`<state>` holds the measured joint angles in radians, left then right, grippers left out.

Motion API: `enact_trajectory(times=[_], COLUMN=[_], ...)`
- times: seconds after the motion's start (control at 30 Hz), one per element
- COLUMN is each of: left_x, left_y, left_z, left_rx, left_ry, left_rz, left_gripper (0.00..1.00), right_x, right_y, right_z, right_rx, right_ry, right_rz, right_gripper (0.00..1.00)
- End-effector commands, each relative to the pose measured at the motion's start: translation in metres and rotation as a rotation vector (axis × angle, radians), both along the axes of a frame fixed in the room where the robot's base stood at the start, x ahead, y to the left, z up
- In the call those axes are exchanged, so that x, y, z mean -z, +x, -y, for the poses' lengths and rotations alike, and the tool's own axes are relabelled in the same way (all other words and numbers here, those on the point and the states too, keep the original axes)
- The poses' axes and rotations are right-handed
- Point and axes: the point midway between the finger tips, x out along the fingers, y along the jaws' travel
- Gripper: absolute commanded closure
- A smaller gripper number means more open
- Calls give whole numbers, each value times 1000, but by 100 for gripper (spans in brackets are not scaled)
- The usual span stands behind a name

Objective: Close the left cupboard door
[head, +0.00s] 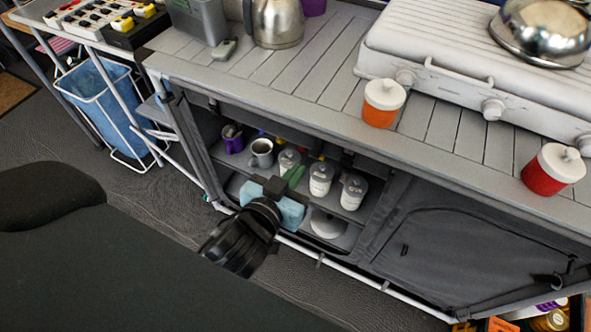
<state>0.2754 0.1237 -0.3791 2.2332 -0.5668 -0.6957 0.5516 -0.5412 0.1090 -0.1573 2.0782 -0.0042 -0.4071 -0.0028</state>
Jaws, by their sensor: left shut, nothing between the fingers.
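The cupboard's left compartment (225,182) stands open, with its shelves and contents showing. A dark narrow panel (188,140) at its left side looks like the left door swung open and seen nearly edge-on; I cannot make it out fully. The cupboard's right door (440,250) is shut, with a small dark handle on it. My left gripper (275,201), with light-blue finger pads, is shut and empty. It appears in front of the open compartment, right of the dark panel and apart from it in the picture. My right gripper is not in view.
White-lidded jars (320,180), a grey mug (261,153) and a purple cup (233,139) stand on the shelf. The slatted countertop (270,75) above holds a kettle (278,22) and a stove (470,75). A blue bin (98,105) stands at left. Floor before the cupboard is partly clear.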

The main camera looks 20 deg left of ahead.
Motion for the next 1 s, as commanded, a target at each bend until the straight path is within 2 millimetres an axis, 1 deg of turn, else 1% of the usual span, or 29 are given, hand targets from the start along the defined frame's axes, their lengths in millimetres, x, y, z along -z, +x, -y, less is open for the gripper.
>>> enact_trajectory(times=[0.03,0.2,0.3,0.43,0.63,1.0], left_x=[1,9,13,17,19,20], left_y=[9,36,51,65,76,76], left_z=[0,1,2,3,3,3], left_rx=[1,1,1,1,1,1], left_ry=[3,2,1,2,0,0], left_rz=[3,1,1,0,0,-1], left_gripper=[100,100,100,100,100,100], right_x=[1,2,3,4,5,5], right_y=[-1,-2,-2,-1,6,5], right_z=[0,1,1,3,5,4], right_rx=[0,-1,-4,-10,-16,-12], right_ry=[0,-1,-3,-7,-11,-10], right_rz=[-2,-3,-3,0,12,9], right_gripper=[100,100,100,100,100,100])
